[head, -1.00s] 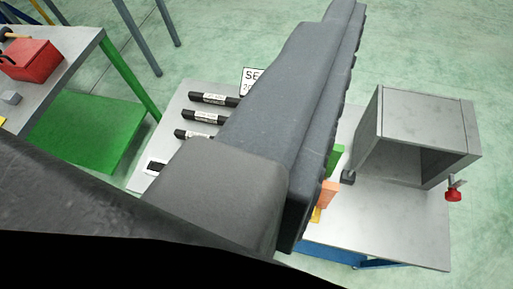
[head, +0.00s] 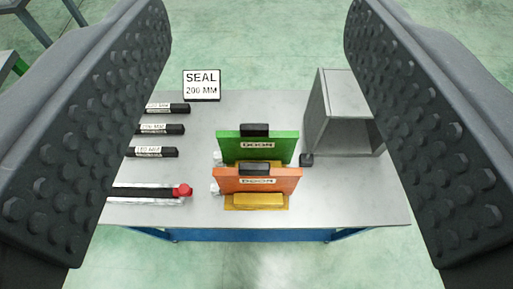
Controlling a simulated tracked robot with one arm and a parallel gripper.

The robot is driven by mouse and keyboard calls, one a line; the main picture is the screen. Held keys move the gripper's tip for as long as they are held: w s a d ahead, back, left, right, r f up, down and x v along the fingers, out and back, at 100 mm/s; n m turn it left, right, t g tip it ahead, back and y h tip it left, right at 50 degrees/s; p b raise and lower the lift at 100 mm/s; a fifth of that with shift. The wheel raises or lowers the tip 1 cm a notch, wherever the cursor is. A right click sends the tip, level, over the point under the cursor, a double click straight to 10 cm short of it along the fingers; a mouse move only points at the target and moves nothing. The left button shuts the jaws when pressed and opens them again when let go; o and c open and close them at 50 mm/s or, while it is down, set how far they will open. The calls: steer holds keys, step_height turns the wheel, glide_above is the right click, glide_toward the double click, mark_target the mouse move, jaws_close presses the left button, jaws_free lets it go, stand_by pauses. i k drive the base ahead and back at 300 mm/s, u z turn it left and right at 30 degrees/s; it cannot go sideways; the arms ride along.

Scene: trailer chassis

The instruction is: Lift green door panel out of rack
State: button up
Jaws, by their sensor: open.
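The green door panel (head: 284,148) stands upright in a yellow rack (head: 258,203) on the grey table, with a black handle block on its top edge and a label reading DOOR. An orange door panel (head: 285,183) stands in front of it in the same rack and hides its lower part. My gripper (head: 258,130) is open and empty. Its two black studded fingers frame the left and right of the view, with both panels in the gap between them. The fingers look nearer to the camera than the panels and do not touch them.
An open grey metal box (head: 345,90) stands right of the panels, with a small black block (head: 306,160) beside it. Labelled black seal strips (head: 160,129) and a red-ended rail (head: 150,190) lie left. A SEAL 200 MM sign (head: 201,85) stands behind.

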mark_target(252, 141)
steer(key=z, duration=2.4)
steer(key=k, duration=1)
steer(key=u, duration=2.05)
steer(key=i, duration=1)
